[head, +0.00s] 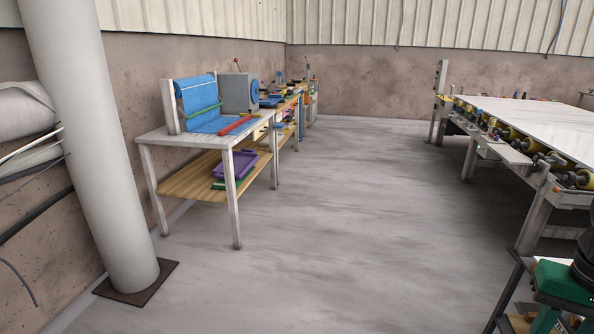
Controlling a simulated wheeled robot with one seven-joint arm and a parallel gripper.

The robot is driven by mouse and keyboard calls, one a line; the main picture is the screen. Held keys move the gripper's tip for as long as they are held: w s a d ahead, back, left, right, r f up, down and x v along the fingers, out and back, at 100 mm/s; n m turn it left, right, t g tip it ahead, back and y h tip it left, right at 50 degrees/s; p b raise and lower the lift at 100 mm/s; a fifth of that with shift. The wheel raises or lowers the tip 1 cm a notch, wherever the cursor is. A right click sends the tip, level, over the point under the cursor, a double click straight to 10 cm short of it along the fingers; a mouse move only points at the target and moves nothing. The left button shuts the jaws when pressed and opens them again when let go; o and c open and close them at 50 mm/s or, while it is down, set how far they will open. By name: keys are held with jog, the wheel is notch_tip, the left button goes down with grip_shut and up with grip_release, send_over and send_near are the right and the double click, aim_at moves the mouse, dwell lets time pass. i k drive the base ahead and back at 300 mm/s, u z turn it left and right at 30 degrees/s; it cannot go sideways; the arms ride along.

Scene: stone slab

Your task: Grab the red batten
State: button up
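The red batten (238,125) is a thin bar lying on the grey top of a workbench (160,134) at the left. It lies at a slant near the bench's right end, beside a blue sheet or panel (199,99) that stands up at the back and runs onto the top. The bench is some way off across the floor. My gripper is not in view, so whether it is open or shut does not show.
A thick pale column (95,140) on a dark floor plate stands at the left foreground. A conveyor with a white slab (535,118) is at the right, with a dark-framed stand (507,300) in the right foreground. The grey floor (330,220) between is clear.

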aim_at(228, 129)
jog(key=z, duration=0.3)
jog(key=i, duration=2.3)
jog(key=u, duration=0.65)
jog(key=i, duration=1.5)
jog(key=u, duration=0.2)
jog(key=k, duration=0.55)
jog(key=z, duration=0.85)
jog(key=k, duration=0.8)
jog(key=z, duration=0.65)
jog(key=i, duration=0.65)
jog(key=u, duration=0.1)
